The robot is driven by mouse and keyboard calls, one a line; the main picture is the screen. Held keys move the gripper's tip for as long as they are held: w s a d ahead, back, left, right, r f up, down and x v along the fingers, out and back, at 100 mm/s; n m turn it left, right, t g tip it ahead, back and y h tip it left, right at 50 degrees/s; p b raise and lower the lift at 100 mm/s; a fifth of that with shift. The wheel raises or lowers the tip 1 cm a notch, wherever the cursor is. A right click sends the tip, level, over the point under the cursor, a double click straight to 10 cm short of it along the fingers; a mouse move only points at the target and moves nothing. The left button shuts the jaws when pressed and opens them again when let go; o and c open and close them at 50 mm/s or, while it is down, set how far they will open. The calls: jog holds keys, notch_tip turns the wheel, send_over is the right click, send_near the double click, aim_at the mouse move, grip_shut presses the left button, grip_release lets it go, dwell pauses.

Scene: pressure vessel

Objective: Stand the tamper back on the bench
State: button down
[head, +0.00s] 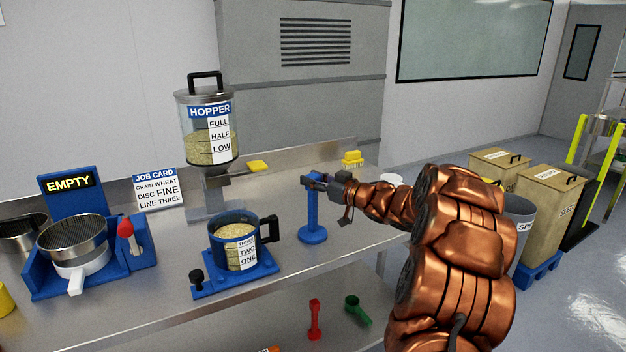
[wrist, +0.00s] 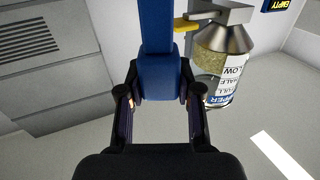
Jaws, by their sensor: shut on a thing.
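The blue tamper (head: 312,212) stands upright on the bench (head: 290,285), its round base down on or very near the surface, right of the measuring jug. My gripper (head: 318,182) comes in from the right and is shut on the tamper's top end. In the wrist view the tamper (wrist: 160,75) sits between the two fingers of my gripper (wrist: 161,92), with the shaft running up out of the picture. Whether the base fully touches the bench I cannot tell.
A blue jug (head: 220,247) of grain stands left of the tamper on a blue stand. The hopper (head: 207,130) is behind, with a yellow slide (head: 258,167). A yellow block (head: 352,158) lies at the back. Bare bench surrounds the tamper's base. A red tool (head: 314,318) and green scoop (head: 357,309) are lower down.

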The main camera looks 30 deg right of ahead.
jog(key=c, duration=0.8)
grip_release()
jog(key=shift+f, duration=0.1)
jog(key=shift+s, duration=0.1)
jog(key=b+v, duration=0.2)
jog(key=v, duration=1)
jog(key=shift+r, duration=0.25)
